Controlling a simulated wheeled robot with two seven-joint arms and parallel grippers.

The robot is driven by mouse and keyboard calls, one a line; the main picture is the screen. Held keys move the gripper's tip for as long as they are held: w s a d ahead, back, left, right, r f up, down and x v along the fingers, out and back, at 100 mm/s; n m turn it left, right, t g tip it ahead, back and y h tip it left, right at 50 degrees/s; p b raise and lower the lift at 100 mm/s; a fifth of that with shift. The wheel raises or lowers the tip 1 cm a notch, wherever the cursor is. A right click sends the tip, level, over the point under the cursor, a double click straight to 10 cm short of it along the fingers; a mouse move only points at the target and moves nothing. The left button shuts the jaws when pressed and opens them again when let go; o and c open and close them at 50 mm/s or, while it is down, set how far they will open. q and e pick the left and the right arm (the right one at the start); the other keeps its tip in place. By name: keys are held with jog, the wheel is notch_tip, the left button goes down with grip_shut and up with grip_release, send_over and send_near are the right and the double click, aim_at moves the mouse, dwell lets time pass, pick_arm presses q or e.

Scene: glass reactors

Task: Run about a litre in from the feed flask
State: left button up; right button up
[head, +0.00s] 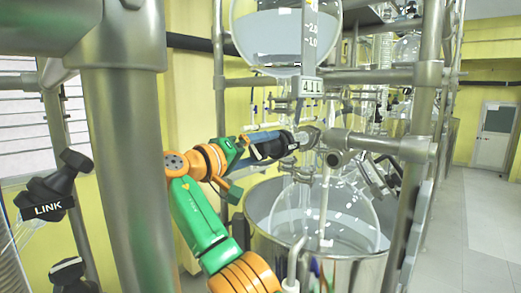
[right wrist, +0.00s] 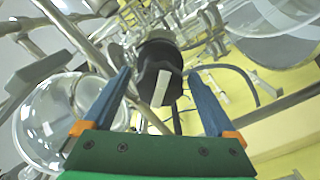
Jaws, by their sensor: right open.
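A round glass flask (head: 282,35) with clear liquid hangs at the top of the head view. A graduated scale with 2.0 and 1.0 marks shows in front of it. Below, a round glass vessel (head: 340,225) sits in a steel bath (head: 262,238). My right gripper (head: 280,143) is between them, pointing right. In the right wrist view its blue fingers (right wrist: 160,75) are open on either side of a black knob (right wrist: 158,62) with a white label, with gaps beside it. Whether they touch it I cannot tell. My left gripper is not in view.
Steel frame posts stand at left (head: 125,180) and right (head: 412,190), joined by crossbars. Black knobs, one marked LINK (head: 45,207), are at the left. Thin glass tubes and clamps crowd the gripper. Open floor (head: 470,230) lies at the right.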

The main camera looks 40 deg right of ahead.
aim_at(255, 150)
jog(key=a, duration=0.4)
jog(key=a+b, duration=0.1)
jog(key=a, duration=0.2)
jog(key=shift+s, duration=0.3)
jog(key=shift+d, duration=0.25)
jog(key=shift+a, duration=0.15)
dwell(2.0)
